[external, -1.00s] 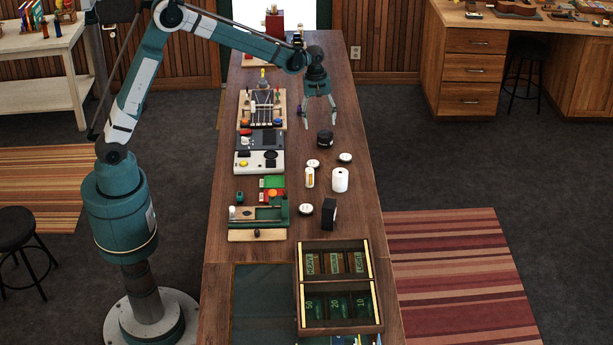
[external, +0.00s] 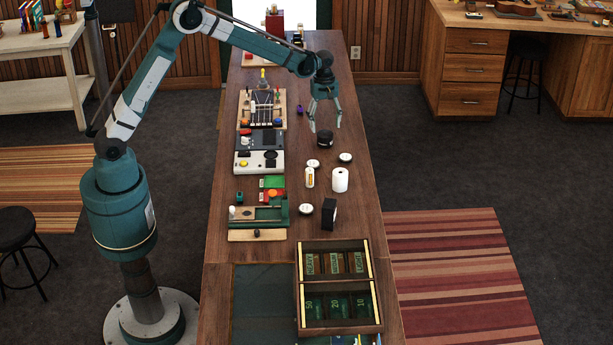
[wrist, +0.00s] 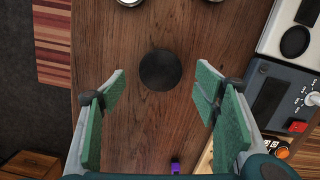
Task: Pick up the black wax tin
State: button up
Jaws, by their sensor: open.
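The black wax tin appears to be the round black tin (external: 325,138) on the wooden counter, with no label legible. In the wrist view, its round dark top (wrist: 160,70) lies ahead of the fingertips, near the middle of the gap between them. My gripper (external: 325,127) is open and empty, pointing down, with its fingertips just above or behind the tin. In the wrist view its green-padded fingers (wrist: 162,92) are spread wide on both sides, apart from the tin.
Small round tins (external: 345,157), a white roll (external: 340,180) and a black box (external: 329,214) stand nearer the camera. Devices (external: 260,160) line the left side. A small purple item (wrist: 175,167) lies behind the tin. Bare wood surrounds the tin.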

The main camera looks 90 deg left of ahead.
aim_at(325, 133)
jog(key=shift+d+f, duration=0.15)
jog(key=shift+f, duration=0.9)
jog(key=shift+f, duration=0.1)
jog(key=shift+d+f+p, duration=0.2)
jog(key=shift+f+p, duration=0.1)
jog(key=shift+f, duration=2.2)
jog(key=shift+c, duration=0.3)
jog(key=c, duration=1.1)
